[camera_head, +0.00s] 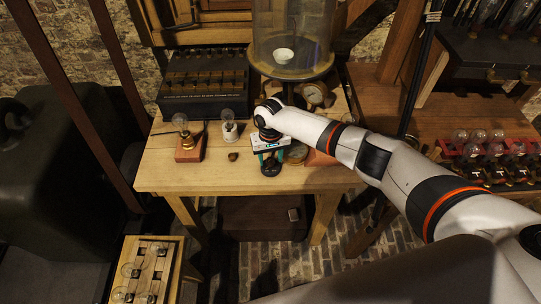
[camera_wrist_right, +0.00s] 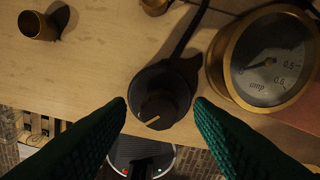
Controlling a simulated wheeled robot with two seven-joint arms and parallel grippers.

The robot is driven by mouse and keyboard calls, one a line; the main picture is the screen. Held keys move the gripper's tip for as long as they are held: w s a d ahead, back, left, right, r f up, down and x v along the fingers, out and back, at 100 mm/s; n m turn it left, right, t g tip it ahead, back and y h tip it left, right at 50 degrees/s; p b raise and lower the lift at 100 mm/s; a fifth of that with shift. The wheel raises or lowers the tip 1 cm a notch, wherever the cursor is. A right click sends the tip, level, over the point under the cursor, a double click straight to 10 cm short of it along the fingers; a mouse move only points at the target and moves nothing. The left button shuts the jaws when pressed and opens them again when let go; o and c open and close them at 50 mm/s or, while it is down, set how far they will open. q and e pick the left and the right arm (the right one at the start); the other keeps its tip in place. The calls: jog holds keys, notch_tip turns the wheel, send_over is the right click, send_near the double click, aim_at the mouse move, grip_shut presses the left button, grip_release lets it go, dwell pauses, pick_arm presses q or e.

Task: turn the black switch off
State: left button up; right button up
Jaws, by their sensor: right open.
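The black switch (camera_wrist_right: 163,97) is a round dark knob on a round base, with a yellow pointer line that points to the lower left in the right wrist view. It sits near the front edge of the wooden table (camera_head: 190,179); in the head view the switch (camera_head: 271,169) shows just below my right gripper (camera_head: 271,157). My right gripper is open, its green fingers on either side of the knob, with a visible gap on each side in the wrist view. Whether the fingertips are down at the knob's height is unclear. My left gripper is out of view.
A brass gauge marked amp (camera_wrist_right: 262,60) stands close right of the switch. A small brass cup (camera_wrist_right: 38,25) lies to the left. Bulbs on stands (camera_head: 187,146), a black box (camera_head: 203,84) and a glass jar (camera_head: 292,35) stand farther back. The front left tabletop is clear.

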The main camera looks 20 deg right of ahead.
jog(key=shift+c, duration=0.2)
jog(key=c, duration=1)
jog(key=shift+o, duration=0.2)
jog(key=shift+n, duration=0.4)
jog(key=n, duration=0.8)
jog(key=shift+n, duration=0.3)
jog(key=n+b, duration=0.1)
jog(key=n, duration=0.3)
jog(key=shift+n, duration=2.2)
